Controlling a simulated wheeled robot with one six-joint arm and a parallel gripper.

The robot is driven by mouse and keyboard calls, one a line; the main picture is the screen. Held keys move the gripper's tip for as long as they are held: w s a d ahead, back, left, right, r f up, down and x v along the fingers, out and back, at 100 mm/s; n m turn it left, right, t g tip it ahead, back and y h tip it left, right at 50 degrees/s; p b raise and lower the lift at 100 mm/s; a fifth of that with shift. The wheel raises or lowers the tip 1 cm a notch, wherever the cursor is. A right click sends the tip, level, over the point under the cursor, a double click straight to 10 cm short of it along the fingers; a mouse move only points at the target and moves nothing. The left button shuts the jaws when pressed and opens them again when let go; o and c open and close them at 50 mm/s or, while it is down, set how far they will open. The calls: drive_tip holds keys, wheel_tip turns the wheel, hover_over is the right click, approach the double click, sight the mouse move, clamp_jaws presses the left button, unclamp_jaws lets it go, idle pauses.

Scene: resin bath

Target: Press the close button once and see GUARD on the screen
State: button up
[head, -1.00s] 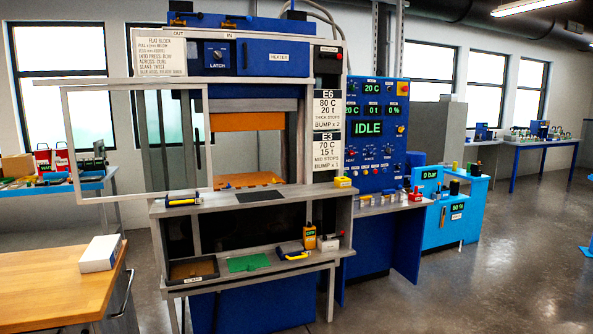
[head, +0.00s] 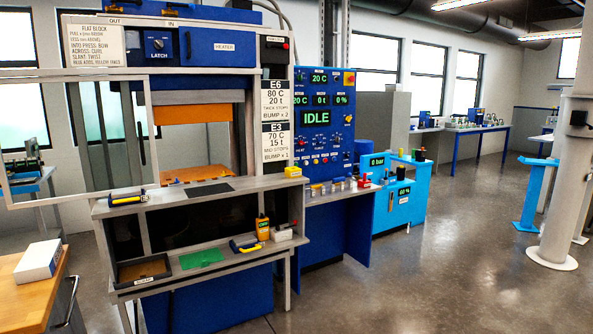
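The blue control panel (head: 327,143) stands upright right of the press, in the middle of the head view. Its large screen (head: 316,118) reads IDLE in green. Smaller displays above it read 20 C, 0 t and 0 %. Knobs and small buttons sit below the screen, but their labels are too small to read, so I cannot tell which is the close button. A row of small coloured items (head: 340,184) lies along the ledge under the panel. The press's orange platen (head: 200,175) is visible with an open gap above it. My gripper is not in view.
The press's front bench (head: 180,198) holds a yellow-handled tool (head: 127,199), a green sheet (head: 201,258) and a yellow meter (head: 262,228). A wooden table (head: 30,300) is at lower left. A light-blue unit (head: 403,200) and white column (head: 568,190) stand right. Floor between is clear.

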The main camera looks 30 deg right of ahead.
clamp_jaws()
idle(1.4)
